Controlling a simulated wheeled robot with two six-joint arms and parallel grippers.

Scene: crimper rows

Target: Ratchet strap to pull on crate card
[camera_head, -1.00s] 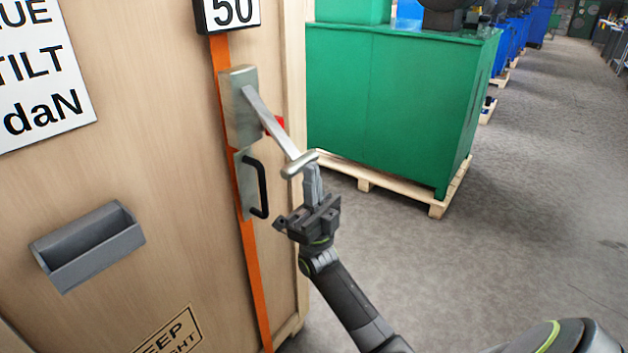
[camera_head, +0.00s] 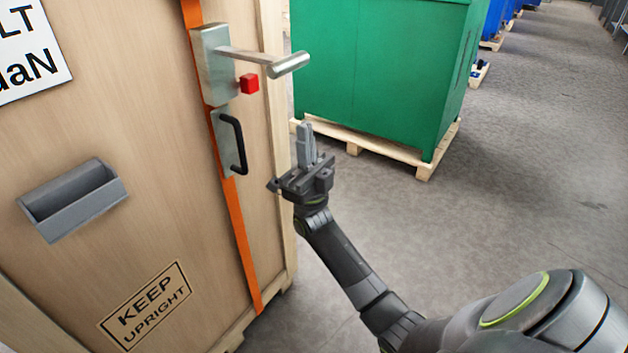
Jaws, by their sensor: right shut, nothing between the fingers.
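An orange strap (camera_head: 238,222) runs down the front of the wooden crate (camera_head: 150,225). On it sits a silver ratchet body (camera_head: 217,70) with a lever (camera_head: 262,59) sticking out to the right, ending in a cylindrical grip. A red block (camera_head: 249,84) shows just below the lever. A black handle (camera_head: 235,145) on a grey plate is mounted under the ratchet. The crate card (camera_head: 28,50) is a white sign with black letters, cut off at the upper left. My right gripper (camera_head: 306,143) is shut and empty, below the lever grip and right of the black handle, apart from both. My left gripper is out of view.
A grey open holder (camera_head: 72,200) is fixed to the crate's left part, above a "KEEP UPRIGHT" label (camera_head: 147,305). A green machine (camera_head: 380,75) on a wooden pallet (camera_head: 425,165) stands behind. The grey floor to the right is clear.

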